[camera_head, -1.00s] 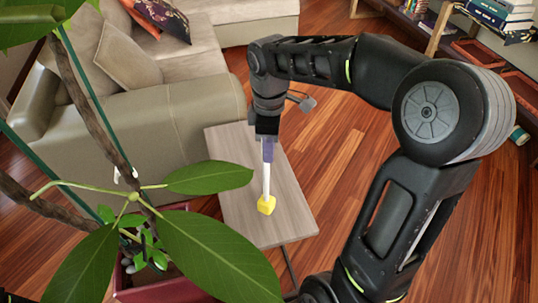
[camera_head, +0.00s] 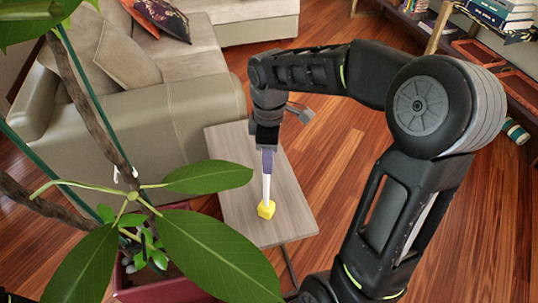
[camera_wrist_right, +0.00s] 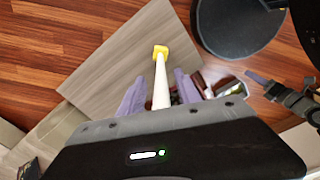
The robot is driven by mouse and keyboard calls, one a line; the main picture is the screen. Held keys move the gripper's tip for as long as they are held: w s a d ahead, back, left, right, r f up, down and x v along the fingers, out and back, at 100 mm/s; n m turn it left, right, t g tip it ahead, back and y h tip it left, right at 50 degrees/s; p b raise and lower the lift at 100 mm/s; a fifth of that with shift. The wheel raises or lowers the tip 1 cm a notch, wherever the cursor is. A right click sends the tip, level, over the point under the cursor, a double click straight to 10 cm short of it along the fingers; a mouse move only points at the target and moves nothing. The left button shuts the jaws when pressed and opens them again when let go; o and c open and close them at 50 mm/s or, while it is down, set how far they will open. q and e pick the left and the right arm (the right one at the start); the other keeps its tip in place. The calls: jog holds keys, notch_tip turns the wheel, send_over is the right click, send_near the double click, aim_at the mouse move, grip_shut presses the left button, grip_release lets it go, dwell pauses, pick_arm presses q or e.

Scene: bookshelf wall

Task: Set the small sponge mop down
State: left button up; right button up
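The small sponge mop (camera_head: 266,190) has a thin white handle and a yellow sponge head. It is upright, head down, and the head appears to rest on the grey wooden table (camera_head: 235,185). My right gripper (camera_head: 267,168) points down around the upper handle. In the right wrist view the mop (camera_wrist_right: 160,75) runs between the two purple fingers of my right gripper (camera_wrist_right: 160,77). A gap shows on each side of the handle, so the gripper looks open around it.
A beige sofa (camera_head: 175,110) stands behind and left of the table. A potted plant's large leaves (camera_head: 210,250) cover the lower left, close to the table. A bookshelf (camera_head: 510,75) is at the upper right. Bare table lies around the mop head.

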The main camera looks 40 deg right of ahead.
notch_tip(320, 180, up, 12)
jog(key=shift+r+p, duration=0.15)
jog(key=shift+p, duration=0.2)
dwell(1.0)
